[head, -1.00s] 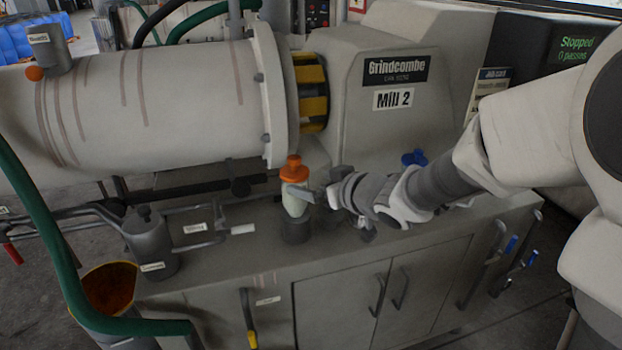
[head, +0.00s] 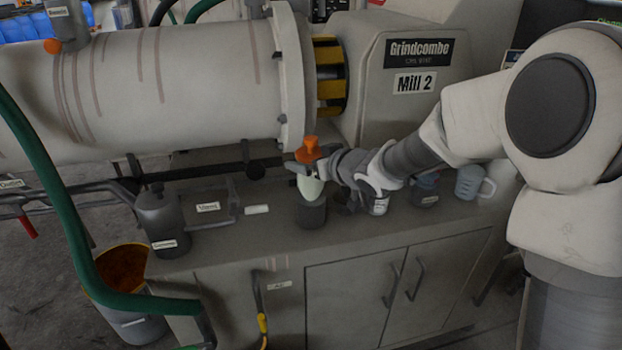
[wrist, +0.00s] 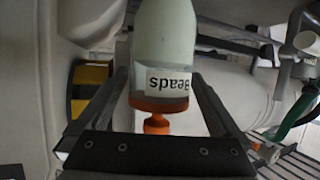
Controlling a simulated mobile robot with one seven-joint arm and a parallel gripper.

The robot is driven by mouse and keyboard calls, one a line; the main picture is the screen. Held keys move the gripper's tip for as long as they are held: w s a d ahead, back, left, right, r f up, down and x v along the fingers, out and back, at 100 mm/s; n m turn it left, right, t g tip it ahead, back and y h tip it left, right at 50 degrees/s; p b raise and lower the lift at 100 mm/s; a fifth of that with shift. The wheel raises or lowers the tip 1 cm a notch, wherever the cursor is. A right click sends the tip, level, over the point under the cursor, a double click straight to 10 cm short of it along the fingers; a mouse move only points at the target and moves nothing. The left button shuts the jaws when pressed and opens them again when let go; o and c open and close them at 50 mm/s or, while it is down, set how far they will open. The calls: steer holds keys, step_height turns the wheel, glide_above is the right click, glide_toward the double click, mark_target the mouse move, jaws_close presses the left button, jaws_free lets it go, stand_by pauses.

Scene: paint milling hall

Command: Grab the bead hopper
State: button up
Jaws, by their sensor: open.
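The bead hopper (head: 311,187) is a pale green bottle with an orange top. It stands in a dark grey cup-shaped holder (head: 311,212) on the bench below the mill. In the wrist view the hopper (wrist: 165,45) shows its "Beads" label, with the orange collar and knob toward my palm. My gripper (wrist: 158,82) is open, with one finger on each side of the hopper near its collar. In the head view my gripper (head: 306,172) is at the hopper's upper part, just below the orange knob. Whether the fingers touch it cannot be told.
Mill 2 (head: 405,105) and its large drum (head: 165,95) stand close behind the bench (head: 240,240). A grey canister (head: 162,222) is to the left. A pale blue jug (head: 471,183) stands to the right. A green hose (head: 65,215) crosses the left side.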

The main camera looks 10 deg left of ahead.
jaws_close()
steer(key=shift+r, duration=0.15)
stand_by(0.4)
steer(key=shift+r, duration=0.1)
